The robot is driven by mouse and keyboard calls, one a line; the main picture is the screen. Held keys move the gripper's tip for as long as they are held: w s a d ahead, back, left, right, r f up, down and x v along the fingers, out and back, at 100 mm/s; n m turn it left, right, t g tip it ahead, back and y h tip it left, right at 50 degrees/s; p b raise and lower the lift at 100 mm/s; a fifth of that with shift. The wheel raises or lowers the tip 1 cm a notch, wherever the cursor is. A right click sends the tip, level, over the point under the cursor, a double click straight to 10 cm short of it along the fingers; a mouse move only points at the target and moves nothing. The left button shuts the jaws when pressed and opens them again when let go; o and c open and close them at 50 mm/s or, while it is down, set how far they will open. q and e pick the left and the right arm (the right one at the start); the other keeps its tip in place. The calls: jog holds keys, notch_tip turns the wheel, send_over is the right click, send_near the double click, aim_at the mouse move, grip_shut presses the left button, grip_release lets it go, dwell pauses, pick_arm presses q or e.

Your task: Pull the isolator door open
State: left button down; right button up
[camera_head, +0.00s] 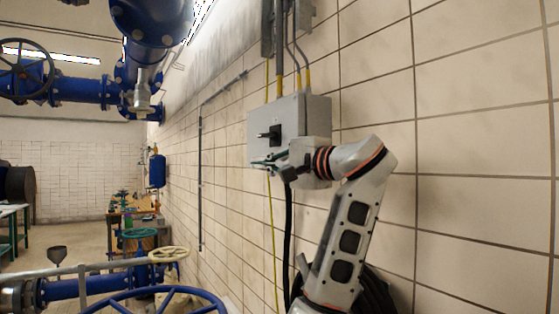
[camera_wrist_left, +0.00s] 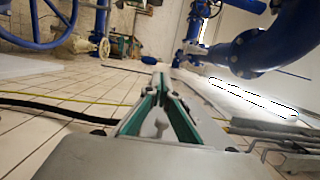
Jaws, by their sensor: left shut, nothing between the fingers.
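The isolator is a light grey box (camera_head: 314,108) on the tiled wall in the head view. Its door (camera_head: 261,122) faces left and carries a black handle (camera_head: 274,134). The door looks closed, though my gripper covers part of its lower edge. My left gripper (camera_head: 258,164) is just below the handle, at the lower part of the door. I cannot tell whether it touches the door. In the left wrist view its green-lined fingers (camera_wrist_left: 160,75) meet at the tips with nothing between them. My right gripper is in neither view.
Conduits (camera_head: 279,50) run up from the box, and a black cable (camera_head: 288,235) hangs below it. A blue pipe and valve (camera_head: 150,20) hang overhead at left. A blue handwheel (camera_head: 165,294) stands low in front. The wall right of the box is bare.

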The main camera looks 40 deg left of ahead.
pick_arm(q)
jog(key=shift+s+a, duration=0.5)
jog(key=shift+a, duration=0.1)
dwell(0.6)
jog(key=shift+d, duration=0.1)
dwell(0.7)
